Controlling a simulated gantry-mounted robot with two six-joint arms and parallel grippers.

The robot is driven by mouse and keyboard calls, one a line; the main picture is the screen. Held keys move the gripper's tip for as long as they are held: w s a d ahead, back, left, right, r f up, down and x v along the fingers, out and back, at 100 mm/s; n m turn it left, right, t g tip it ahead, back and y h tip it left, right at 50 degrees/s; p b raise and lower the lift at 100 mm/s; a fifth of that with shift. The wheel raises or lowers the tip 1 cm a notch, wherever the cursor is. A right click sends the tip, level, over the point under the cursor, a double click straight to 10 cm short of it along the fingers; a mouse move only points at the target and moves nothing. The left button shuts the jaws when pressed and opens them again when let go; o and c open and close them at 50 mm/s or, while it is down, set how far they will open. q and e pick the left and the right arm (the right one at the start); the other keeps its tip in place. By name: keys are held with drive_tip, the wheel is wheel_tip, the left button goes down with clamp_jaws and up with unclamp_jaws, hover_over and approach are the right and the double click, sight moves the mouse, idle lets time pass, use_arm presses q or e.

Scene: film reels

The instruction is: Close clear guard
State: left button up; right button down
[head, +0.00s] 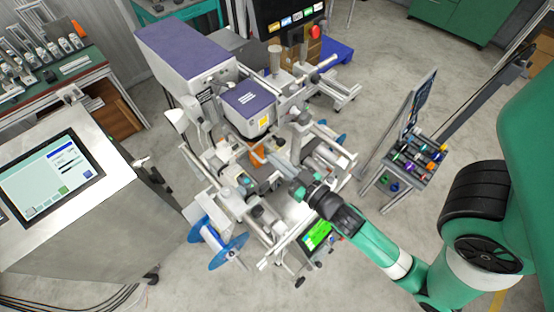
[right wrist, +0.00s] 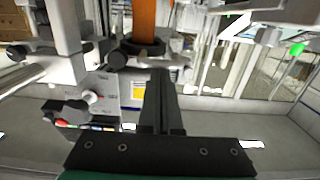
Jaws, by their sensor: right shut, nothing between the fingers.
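My right gripper (head: 282,168) reaches in from the lower right over the middle of the grey and purple machine (head: 190,55). It is shut and empty, and its two dark fingers (right wrist: 162,100) lie together in the right wrist view. The fingers point toward an orange upright part (right wrist: 143,20) with a dark round base, which also shows in the head view (head: 257,158). I cannot tell whether the fingertips touch anything. I cannot pick out the clear guard with certainty in either view. My left gripper is not in view.
Blue reels (head: 229,252) hang at the machine's front left. A console with a screen (head: 50,175) stands at left. A small rack of coloured spools (head: 414,158) stands at right. Knobs and a grey control block (right wrist: 95,95) sit left of my fingers. Open floor lies around the machine.

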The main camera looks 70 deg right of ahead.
drive_tip(key=shift+f, duration=0.25)
wheel_tip(320, 180, up, 5)
drive_tip(key=p, duration=0.4)
drive_tip(key=b+v, duration=0.3)
drive_tip(key=v, duration=0.7)
drive_tip(key=shift+s+a+f, duration=0.15)
drive_tip(key=shift+s+f, duration=0.15)
drive_tip(key=shift+f, duration=0.05)
